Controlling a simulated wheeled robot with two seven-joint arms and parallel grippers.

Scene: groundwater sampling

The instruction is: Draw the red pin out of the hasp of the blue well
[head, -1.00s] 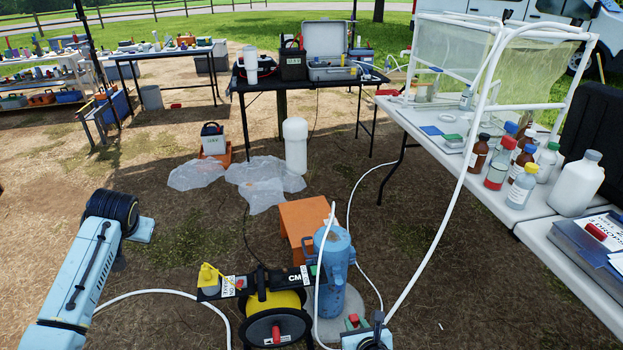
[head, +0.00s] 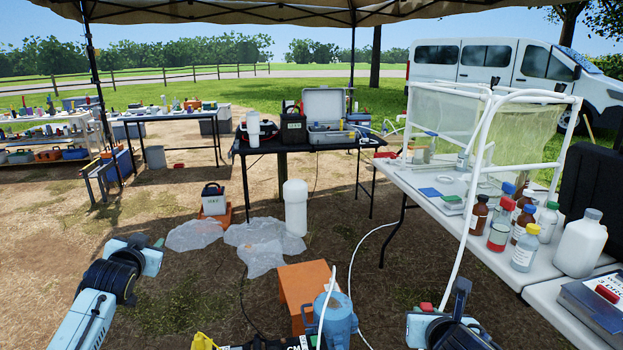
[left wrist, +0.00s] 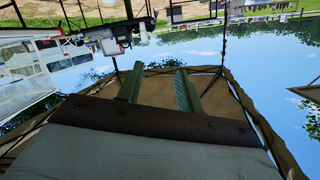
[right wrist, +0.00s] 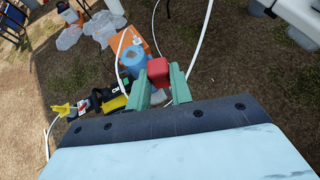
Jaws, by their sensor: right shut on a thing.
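The blue well (head: 338,318) stands at the bottom centre of the head view, its lower part cut off. It also shows in the right wrist view (right wrist: 132,55), beyond my fingers. My right gripper (head: 427,312) is to the right of the well in the head view, apart from it. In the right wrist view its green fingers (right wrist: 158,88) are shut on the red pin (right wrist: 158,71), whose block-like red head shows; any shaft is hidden. The hasp cannot be made out. My left gripper (head: 157,244) is raised at the left, and its fingers (left wrist: 160,88) are apart and empty.
An orange box (head: 303,285) stands behind the well, and a white hose (head: 358,262) curves past it. A white table (head: 500,245) with bottles stands at the right. Open ground lies at the left.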

